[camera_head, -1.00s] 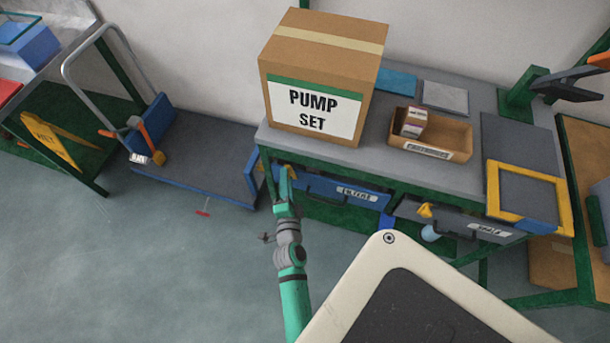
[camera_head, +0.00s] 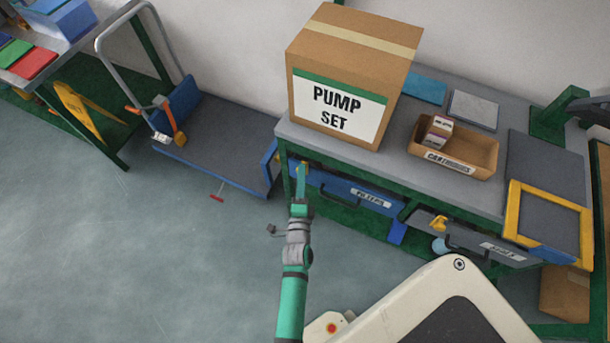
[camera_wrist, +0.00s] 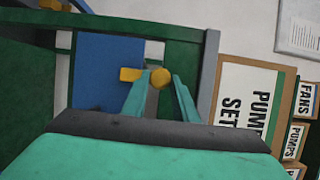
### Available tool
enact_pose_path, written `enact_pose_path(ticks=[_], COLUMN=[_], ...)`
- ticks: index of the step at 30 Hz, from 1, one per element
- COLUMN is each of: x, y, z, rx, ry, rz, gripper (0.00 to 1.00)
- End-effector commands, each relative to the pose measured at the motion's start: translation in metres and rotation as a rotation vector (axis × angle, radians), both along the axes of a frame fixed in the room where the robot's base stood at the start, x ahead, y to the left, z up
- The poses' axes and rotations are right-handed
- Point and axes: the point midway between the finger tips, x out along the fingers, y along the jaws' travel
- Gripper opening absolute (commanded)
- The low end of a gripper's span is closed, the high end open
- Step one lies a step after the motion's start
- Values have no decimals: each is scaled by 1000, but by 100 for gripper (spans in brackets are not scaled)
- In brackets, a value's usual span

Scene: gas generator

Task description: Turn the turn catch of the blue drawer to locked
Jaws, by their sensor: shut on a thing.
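The blue drawer (camera_head: 335,188), labelled FILTERS, is in the green-framed bench under the big box in the head view. Its front also shows as a blue panel in the wrist view (camera_wrist: 100,85). The yellow turn catch (camera_wrist: 130,74) is at the drawer's left end in the head view, mostly hidden by my fingers. In the wrist view a yellow bar and a rounded yellow end show around my fingers. My gripper (camera_head: 301,172) is at the catch and shut on it; its two fingers also show in the wrist view (camera_wrist: 160,92).
A PUMP SET box (camera_head: 340,105) and a tray labelled CARTRIDGES (camera_head: 470,165) stand on the bench. A grey drawer (camera_head: 470,240) with a yellow catch (camera_head: 439,223) is to the right. A flat trolley (camera_head: 215,140) stands left. The floor at left is mostly clear.

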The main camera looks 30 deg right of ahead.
Motion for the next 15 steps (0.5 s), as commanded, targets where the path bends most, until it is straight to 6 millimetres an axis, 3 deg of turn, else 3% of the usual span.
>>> enact_pose_path(ticks=[6,7,9,15], x=[0,0,0,0], y=[0,0,0,0], z=[0,0,0,0], rx=[2,2,2,1], ry=[-1,-1,-1,0], rz=[0,0,0,-1], gripper=[0,33,44,44])
